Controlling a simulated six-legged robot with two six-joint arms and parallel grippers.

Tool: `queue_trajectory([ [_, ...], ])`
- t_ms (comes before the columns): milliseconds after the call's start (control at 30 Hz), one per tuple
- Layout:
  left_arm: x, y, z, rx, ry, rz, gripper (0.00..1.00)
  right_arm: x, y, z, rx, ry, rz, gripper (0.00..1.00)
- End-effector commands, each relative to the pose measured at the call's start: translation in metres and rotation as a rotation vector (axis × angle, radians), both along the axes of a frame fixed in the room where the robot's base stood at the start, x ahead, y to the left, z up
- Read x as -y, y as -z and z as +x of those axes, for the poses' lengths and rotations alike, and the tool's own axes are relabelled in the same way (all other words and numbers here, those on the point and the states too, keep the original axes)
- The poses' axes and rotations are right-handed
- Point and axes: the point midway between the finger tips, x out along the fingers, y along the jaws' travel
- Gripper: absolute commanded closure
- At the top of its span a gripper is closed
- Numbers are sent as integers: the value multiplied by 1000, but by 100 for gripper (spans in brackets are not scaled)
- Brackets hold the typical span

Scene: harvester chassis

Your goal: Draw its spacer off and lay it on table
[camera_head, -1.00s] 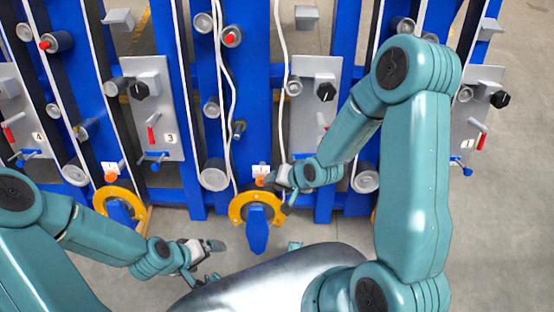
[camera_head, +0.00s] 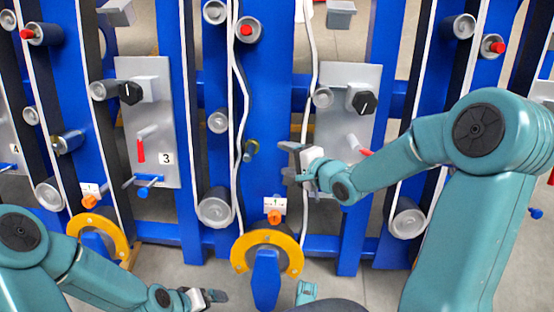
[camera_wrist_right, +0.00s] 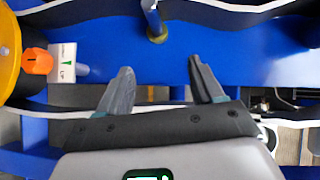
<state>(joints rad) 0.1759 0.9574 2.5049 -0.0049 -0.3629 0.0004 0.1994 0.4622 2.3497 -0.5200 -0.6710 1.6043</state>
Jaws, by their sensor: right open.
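A short grey peg with a brass-coloured collar (camera_head: 251,147) sticks out of the central blue panel; I cannot tell which part of it is the spacer. In the right wrist view the peg (camera_wrist_right: 152,18) and its brass-coloured base stand beyond the fingertips, roughly between their lines. My right gripper (camera_head: 281,161) is open and empty, just right of the peg and apart from it. Its two fingers (camera_wrist_right: 160,70) show clearly spread in the wrist view. My left gripper (camera_head: 213,296) is low at the picture's bottom, away from the panel; its jaw gap is unclear. No table is in view.
A yellow ring (camera_head: 293,257) with a blue handle and an orange knob (camera_head: 274,217) sit below the peg. A white cable (camera_head: 238,95) hangs close left of it. Grey rollers (camera_head: 216,207) and a grey plate with a black knob (camera_head: 362,101) flank it.

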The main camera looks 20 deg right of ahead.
Motion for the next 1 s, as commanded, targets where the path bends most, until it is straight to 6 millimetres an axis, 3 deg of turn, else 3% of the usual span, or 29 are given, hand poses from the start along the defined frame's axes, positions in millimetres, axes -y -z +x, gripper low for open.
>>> queue_trajectory([
  [600,-2,34,3,5,-10,2,0,-45,63,105,-1,-4,-2,33],
  [800,-4,39,4,7,-16,2,0,-54,74,126,-2,-3,-1,33],
  [1000,-4,40,5,8,-18,4,0,-56,76,131,-2,-2,-2,33],
])
